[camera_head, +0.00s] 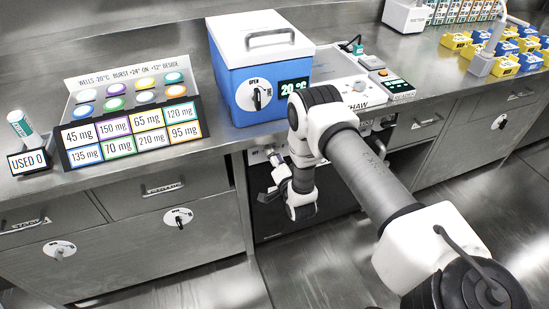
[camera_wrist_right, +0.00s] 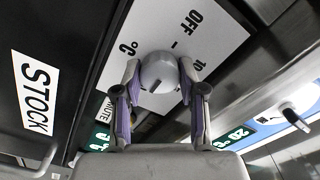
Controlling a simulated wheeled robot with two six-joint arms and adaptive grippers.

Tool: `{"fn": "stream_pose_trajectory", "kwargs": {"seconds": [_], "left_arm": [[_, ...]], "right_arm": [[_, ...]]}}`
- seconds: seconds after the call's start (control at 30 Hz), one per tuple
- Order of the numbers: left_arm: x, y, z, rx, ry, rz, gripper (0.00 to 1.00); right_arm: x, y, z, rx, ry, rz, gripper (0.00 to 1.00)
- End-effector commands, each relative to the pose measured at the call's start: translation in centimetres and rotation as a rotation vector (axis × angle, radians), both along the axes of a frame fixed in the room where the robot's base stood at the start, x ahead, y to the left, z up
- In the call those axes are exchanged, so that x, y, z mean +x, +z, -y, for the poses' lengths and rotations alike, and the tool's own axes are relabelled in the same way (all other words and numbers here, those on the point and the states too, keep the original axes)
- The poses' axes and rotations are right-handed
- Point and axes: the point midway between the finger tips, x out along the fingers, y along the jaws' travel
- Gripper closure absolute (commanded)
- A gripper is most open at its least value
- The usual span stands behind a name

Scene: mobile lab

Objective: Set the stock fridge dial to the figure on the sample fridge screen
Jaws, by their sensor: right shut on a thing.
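The stock fridge dial is a round grey knob (camera_wrist_right: 158,72) on a white plate (camera_wrist_right: 210,35) marked OFF, 10 and °C, in the right wrist view. My right gripper (camera_wrist_right: 160,88) is shut on this knob, one finger on each side. The knob's pointer and exact setting are hidden. A black panel beside it carries a STOCK label (camera_wrist_right: 36,92). A small green screen (camera_wrist_right: 101,138) is partly covered by a finger; its figure cannot be read. In the head view my right gripper (camera_head: 270,154) is at the under-counter front, partly hidden by my arm. My left gripper is not in view.
A blue box (camera_head: 233,80) with a white lid, an OPEN dial and a screen reading 20 °C stands on the counter above. A rack of labelled wells (camera_head: 132,110) stands left. Drawers (camera_head: 160,185) line the front below; yellow and blue bins (camera_head: 505,50) stand far right.

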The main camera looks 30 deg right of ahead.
Motion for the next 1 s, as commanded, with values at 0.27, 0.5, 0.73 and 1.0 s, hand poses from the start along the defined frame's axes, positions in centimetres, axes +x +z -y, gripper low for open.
{"fn": "stream_pose_trajectory", "kwargs": {"seconds": [0.27,0.5,0.73,1.0], "left_arm": [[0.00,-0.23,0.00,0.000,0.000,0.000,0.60],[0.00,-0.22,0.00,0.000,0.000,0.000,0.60],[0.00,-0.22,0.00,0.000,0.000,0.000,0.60],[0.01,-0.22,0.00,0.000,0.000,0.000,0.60]], "right_arm": [[0.05,0.13,0.07,0.035,-0.002,0.011,0.94],[0.05,0.13,0.08,0.035,-0.002,0.011,0.94],[0.04,0.10,0.06,0.035,-0.001,0.010,0.34],[-0.44,-0.03,-0.07,0.035,-0.001,0.007,0.34]]}}
